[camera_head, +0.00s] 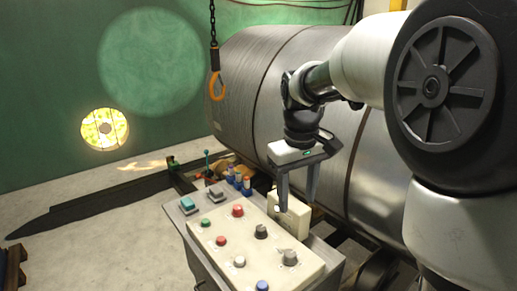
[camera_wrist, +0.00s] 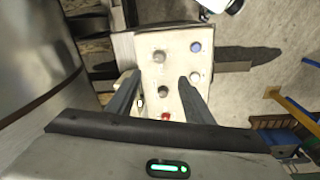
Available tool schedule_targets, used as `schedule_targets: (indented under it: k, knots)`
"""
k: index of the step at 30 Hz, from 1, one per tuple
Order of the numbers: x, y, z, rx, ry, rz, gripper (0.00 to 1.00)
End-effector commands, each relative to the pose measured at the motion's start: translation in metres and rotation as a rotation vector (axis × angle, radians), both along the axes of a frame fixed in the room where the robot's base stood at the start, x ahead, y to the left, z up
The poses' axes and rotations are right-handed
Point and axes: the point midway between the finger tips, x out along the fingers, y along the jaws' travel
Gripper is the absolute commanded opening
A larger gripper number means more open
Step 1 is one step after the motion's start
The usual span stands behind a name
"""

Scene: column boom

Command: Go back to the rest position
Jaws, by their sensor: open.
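My gripper (camera_head: 296,203) points downward above the back right part of a control console (camera_head: 225,252). Its two fingers are apart with nothing held between them. In the head view a small cream box (camera_head: 290,218) on the console stands just behind and below the fingertips; I cannot tell whether they touch it. In the wrist view the open fingers (camera_wrist: 159,78) frame the panel top with its knobs and buttons.
The console carries a red button (camera_head: 238,210), a green button (camera_head: 206,223), dark knobs and a blue button (camera_head: 262,285). A large metal cylinder (camera_head: 290,75) lies behind my arm. An orange hook (camera_head: 216,86) hangs from a chain. Floor at left is mostly clear.

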Motion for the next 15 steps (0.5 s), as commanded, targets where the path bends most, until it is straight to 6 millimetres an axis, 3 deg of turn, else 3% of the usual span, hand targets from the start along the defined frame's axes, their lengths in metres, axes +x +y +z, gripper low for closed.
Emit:
schedule_targets:
  k: [1,6,12,15]
  knots:
    - [-0.021,-0.001,0.028,0.001,-0.043,-0.025,0.47]
    - [-0.091,-0.005,0.074,0.028,-0.177,-0.131,0.47]
    - [-0.162,-0.007,0.091,0.085,-0.316,-0.245,0.47]
    - [-0.184,-0.008,0.09,0.11,-0.361,-0.284,0.47]
